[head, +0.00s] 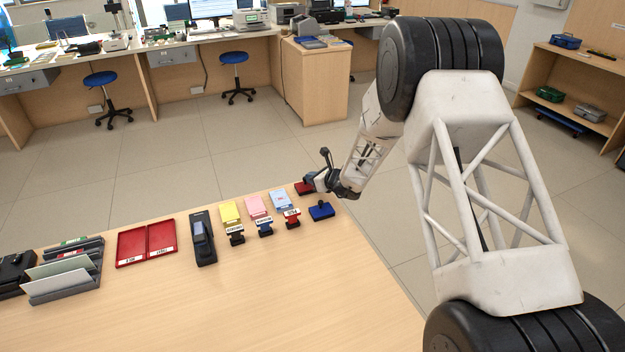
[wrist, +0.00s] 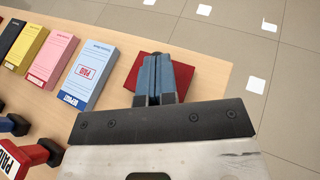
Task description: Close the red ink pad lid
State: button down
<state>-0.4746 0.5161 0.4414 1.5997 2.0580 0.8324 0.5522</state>
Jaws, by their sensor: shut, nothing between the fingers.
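The red ink pad (head: 303,188) is at the far right corner of the wooden counter in the head view, partly hidden by my gripper (head: 314,181). In the wrist view a flat dark red surface of the red ink pad (wrist: 189,78) shows behind and to the right of my gripper's fingers (wrist: 153,62). The fingers are shut together and empty, over or against its left part; I cannot tell whether they touch. How far the lid stands open is unclear.
A blue pad-like item (head: 321,212) lies just in front of the red pad. To the left are several stamps with paper pads, such as a light blue pad (wrist: 88,75), then a black device (head: 203,238) and red trays (head: 147,244). The front counter (head: 260,300) is clear.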

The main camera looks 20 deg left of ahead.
jog(key=shift+d, duration=0.15)
jog(key=shift+s+d, duration=0.3)
jog(key=shift+d, duration=0.55)
jog(key=v, duration=1.2)
jog(key=shift+f, duration=0.15)
